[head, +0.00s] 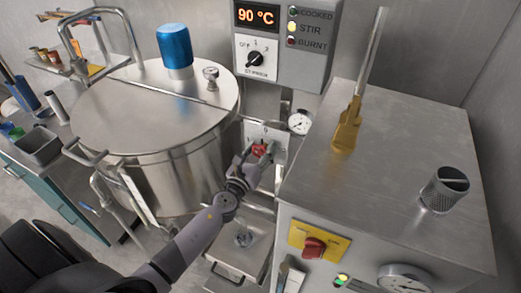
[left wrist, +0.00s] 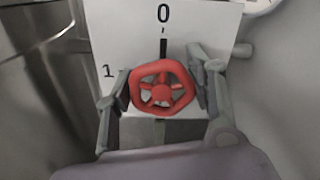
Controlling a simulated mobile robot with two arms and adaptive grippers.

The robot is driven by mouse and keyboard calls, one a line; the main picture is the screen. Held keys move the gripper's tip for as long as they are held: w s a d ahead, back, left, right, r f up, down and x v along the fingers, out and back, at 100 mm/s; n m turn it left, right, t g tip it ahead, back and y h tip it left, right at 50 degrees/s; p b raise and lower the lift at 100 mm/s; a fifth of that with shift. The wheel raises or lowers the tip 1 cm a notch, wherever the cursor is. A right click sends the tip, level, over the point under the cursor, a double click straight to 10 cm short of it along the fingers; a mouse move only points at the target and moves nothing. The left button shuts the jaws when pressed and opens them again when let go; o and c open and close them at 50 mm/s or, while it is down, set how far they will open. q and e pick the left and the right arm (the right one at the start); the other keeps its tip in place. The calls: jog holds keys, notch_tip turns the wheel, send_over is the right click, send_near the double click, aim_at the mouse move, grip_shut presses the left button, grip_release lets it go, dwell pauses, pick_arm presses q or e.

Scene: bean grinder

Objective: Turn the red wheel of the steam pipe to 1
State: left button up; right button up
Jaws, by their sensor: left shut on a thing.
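The red wheel (head: 260,149) sits on a white plate (head: 251,131) between the big kettle and the steel machine. In the left wrist view the red wheel (left wrist: 162,88) is a ring with several spokes. The white plate (left wrist: 205,20) carries a 0 above the wheel and a 1 to its left. A dark line runs from the 0 down to the wheel. My left gripper (head: 257,156) is shut on the wheel, with one finger on each side of its rim in the left wrist view (left wrist: 163,85). My right gripper is not in view.
A large steel kettle (head: 140,110) stands close on the left. A pressure gauge (head: 299,122) is just right of the plate. A control box (head: 283,62) above reads 90 °C, with STIR lit.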

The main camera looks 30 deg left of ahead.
pick_arm(q)
jog(key=c, duration=0.4)
jog(key=shift+n, duration=0.3)
jog(key=n+b, duration=0.1)
jog(key=n, duration=0.2)
jog(key=shift+a+f+n, duration=0.1)
jog(key=shift+a+n, duration=0.05)
jog(key=shift+n, duration=0.15)
jog(key=n+b, duration=0.1)
jog(key=n, duration=0.8)
jog(key=shift+a+f+b, duration=0.1)
jog(key=shift+f+b, duration=0.05)
jog(key=shift+b, duration=0.25)
jog(key=shift+f+n, duration=0.15)
jog(key=shift+n, duration=2.15)
